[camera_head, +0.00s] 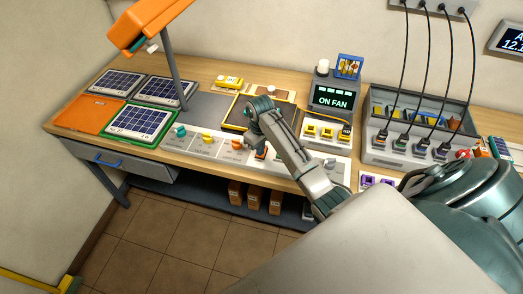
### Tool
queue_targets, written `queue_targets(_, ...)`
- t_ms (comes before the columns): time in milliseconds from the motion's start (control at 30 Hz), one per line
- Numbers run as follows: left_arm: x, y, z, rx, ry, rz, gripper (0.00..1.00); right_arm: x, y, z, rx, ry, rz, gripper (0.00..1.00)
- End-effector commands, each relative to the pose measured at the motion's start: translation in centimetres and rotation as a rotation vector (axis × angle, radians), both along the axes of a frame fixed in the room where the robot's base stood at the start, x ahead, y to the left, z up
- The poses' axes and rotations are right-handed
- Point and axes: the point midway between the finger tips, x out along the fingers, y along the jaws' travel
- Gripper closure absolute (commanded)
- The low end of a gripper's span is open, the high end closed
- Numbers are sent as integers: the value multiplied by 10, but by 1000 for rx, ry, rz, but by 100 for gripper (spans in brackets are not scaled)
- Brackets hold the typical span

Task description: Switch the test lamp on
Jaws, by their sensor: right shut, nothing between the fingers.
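An orange lamp head (147,22) on a grey post (173,70) stands over the left part of the bench; no glow is visible on it. A pale strip of controls (200,146) along the bench's front edge carries a teal knob (180,130), a yellow knob (207,137) and an orange knob (236,144). Another orange control (261,153) sits farther right, close to my arm. My right gripper (257,136) is shut and empty, pointing down over the right part of this strip. I cannot tell whether it touches a control. My left gripper is not in view.
Solar panels (118,82) and an orange plate (84,112) lie at the left. A grey rack (377,153) with black cables is at the right. Brown boxes (254,199) stand on the shelf below.

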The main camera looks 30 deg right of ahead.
Motion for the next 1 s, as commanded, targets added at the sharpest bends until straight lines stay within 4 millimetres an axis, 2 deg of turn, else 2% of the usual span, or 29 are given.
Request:
queue_targets(267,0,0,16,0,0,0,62,0,0,26,-1,-1,0,100)
queue_targets(800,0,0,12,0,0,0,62,1,0,65,0,-2,0,100)
queue_targets(1000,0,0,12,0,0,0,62,0,0,69,0,-1,0,100)
